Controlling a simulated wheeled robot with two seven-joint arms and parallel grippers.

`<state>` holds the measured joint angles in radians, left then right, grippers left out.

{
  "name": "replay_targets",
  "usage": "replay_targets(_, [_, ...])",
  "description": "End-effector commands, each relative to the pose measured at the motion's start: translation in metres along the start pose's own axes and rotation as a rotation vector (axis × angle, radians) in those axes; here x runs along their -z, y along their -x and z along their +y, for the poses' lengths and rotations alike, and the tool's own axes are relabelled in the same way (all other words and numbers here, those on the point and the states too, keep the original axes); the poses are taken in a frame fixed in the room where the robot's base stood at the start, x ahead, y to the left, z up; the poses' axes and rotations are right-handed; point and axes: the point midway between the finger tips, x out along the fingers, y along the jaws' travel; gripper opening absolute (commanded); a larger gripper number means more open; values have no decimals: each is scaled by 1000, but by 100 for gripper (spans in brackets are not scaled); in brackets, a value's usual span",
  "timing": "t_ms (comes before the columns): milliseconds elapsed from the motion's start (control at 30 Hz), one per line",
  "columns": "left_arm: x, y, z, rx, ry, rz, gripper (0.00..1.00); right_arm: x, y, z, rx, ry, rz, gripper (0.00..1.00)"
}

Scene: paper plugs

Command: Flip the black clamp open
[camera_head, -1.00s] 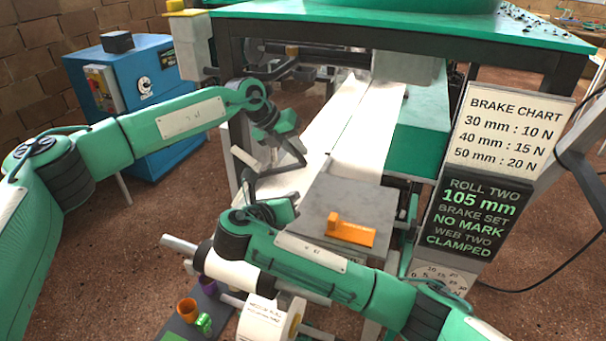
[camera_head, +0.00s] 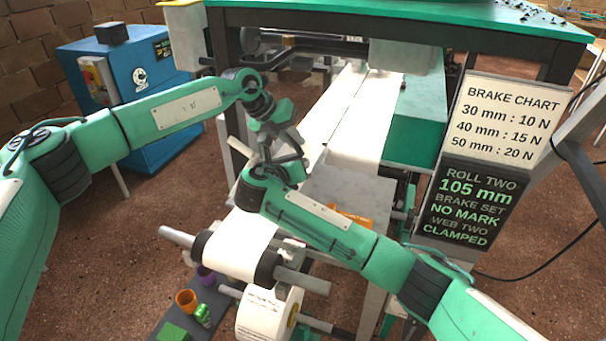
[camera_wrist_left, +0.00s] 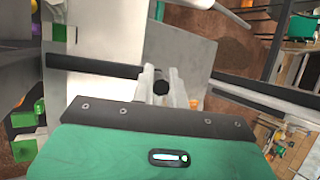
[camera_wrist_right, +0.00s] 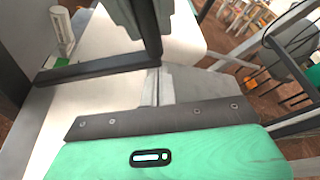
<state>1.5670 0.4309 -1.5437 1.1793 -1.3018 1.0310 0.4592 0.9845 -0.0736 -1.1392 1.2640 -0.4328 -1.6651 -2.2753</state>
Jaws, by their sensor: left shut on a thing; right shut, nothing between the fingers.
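The black clamp is a dark bar frame across the white paper web. My left gripper (camera_wrist_left: 162,84) is shut on a black round part, seemingly the clamp's bar seen end-on. In the right wrist view the dark frame (camera_wrist_right: 95,70) has a bar beside the fingers and another rising upward. My right gripper (camera_wrist_right: 157,82) is shut and empty close to it; I cannot tell whether it touches. In the head view both grippers overlap and hide most of the clamp.
A grey metal table (camera_head: 352,188) bears an orange block (camera_head: 350,218), partly behind my right arm. A paper roll (camera_head: 262,312) and small coloured cups (camera_head: 187,299) are below. A sign board (camera_head: 470,205) stands at right, a blue cabinet (camera_head: 150,85) at left.

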Motion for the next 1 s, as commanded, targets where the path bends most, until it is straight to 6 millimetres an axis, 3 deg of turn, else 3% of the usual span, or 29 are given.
replay_targets(367, [0,0,1,-1,0,-2,0,-3,1,0,0,0,0,0])
replay_targets(567, [0,0,1,-1,-1,-2,0,-21,8,0,-2,-3,-6,0])
replay_targets(800, [2,-3,0,-2,-4,5,0,-27,11,-1,-6,-8,-16,0])
replay_targets(833, [2,-4,0,-2,-4,6,22,-27,11,0,-7,-8,-16,0])
replay_targets(900, [3,-4,-1,-1,-4,7,36,-27,11,0,-7,-8,-15,0])
replay_targets(1000, [3,-4,0,-1,-3,7,37,-26,11,0,-6,-7,-14,0])
